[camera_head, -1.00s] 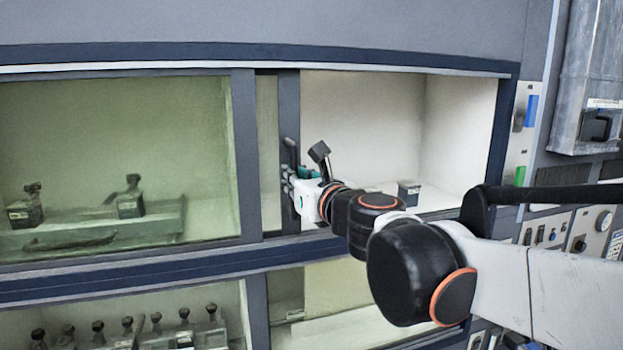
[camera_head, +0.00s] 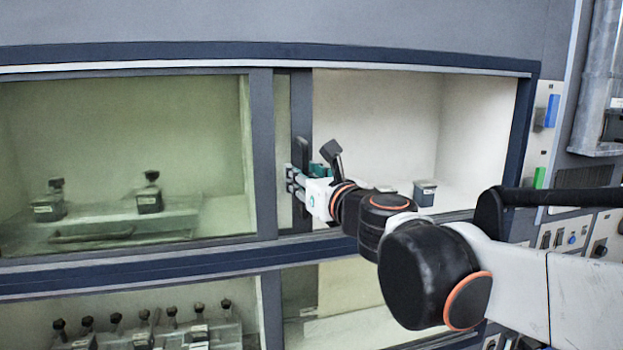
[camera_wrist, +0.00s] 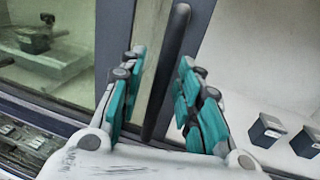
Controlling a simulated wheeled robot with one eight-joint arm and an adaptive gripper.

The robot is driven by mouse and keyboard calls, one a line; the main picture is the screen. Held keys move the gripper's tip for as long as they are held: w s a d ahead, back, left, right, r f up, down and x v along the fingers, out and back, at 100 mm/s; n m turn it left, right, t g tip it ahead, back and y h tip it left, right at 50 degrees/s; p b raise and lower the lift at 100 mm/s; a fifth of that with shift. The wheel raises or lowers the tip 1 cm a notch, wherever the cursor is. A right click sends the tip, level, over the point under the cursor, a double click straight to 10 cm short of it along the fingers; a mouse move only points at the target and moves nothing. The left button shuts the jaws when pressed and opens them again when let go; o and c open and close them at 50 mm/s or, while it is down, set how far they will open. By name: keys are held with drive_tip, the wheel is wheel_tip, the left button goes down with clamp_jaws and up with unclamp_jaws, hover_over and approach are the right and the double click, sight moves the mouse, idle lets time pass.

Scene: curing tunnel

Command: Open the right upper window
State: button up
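The right upper window's dark frame (camera_head: 301,95) stands near the left end of its bay, with a narrow strip of its glass (camera_head: 283,130) showing beside the left window's frame. The bay to its right is uncovered. A dark vertical bar handle (camera_wrist: 168,70) is on this frame. My gripper (camera_wrist: 160,75) has its teal-padded fingers spread, one on each side of the handle, with visible gaps to it. In the head view, my gripper (camera_head: 292,180) is at the handle's lower part, partly hiding it.
The left upper window (camera_head: 130,125) covers a bay with two dark blocks on a tray. A small dark block (camera_head: 424,193) sits inside the right bay, and two show in the wrist view (camera_wrist: 268,130). Below are lower bays with several samples. Control panels (camera_head: 575,235) stand at the right.

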drive_tip(key=v, duration=1.2)
